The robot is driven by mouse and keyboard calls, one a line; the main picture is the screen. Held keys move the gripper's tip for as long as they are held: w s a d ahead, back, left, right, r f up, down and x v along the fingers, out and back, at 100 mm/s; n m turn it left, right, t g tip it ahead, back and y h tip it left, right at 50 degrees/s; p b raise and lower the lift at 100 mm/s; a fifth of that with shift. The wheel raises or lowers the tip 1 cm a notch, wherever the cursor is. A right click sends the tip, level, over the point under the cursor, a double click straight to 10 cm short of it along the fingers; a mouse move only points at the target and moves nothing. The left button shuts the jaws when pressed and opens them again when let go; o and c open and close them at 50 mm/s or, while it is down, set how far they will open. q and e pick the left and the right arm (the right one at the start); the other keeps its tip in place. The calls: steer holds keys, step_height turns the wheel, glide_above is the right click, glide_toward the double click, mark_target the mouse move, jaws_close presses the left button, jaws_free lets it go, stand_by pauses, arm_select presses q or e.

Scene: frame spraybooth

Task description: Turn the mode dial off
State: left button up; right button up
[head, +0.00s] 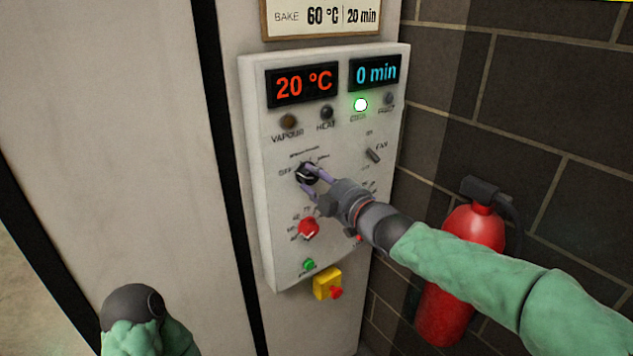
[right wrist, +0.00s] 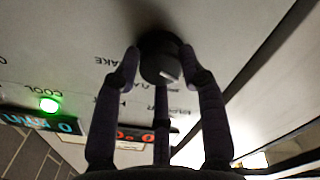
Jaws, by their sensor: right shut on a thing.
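The mode dial (head: 306,174) is a black round knob in the upper middle of the white control panel (head: 265,220), with OFF printed to its left. My right gripper (head: 309,178) has its fingers around the dial. In the right wrist view the dial (right wrist: 161,58) sits between the fingertips of the right gripper (right wrist: 160,66), and a pale pointer mark shows on its face. The gripper hides part of the dial and its lettering in the head view. Part of my left arm shows at the lower left of the head view; its gripper fingers are not visible.
The displays read 20 °C (head: 304,86) and 0 min (head: 375,73). The COOL lamp (head: 361,105) glows green. A fan switch (head: 373,156), red knob (head: 308,229), green button (head: 308,265) and yellow-red stop button (head: 328,284) are nearby. A fire extinguisher (head: 452,290) stands right.

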steer(key=shift+f, duration=0.45)
steer(key=o, duration=1.1)
steer(key=shift+o, duration=0.2)
steer(key=shift+r, duration=0.15)
steer(key=shift+r, duration=0.1)
steer(key=shift+d, duration=0.1)
steer(key=shift+s+d+r, duration=0.1)
steer(key=shift+s+d, duration=0.1)
steer(key=shift+s, duration=0.05)
steer(key=v, duration=1.1)
steer(key=shift+s+f, duration=0.1)
steer(key=shift+f, duration=0.15)
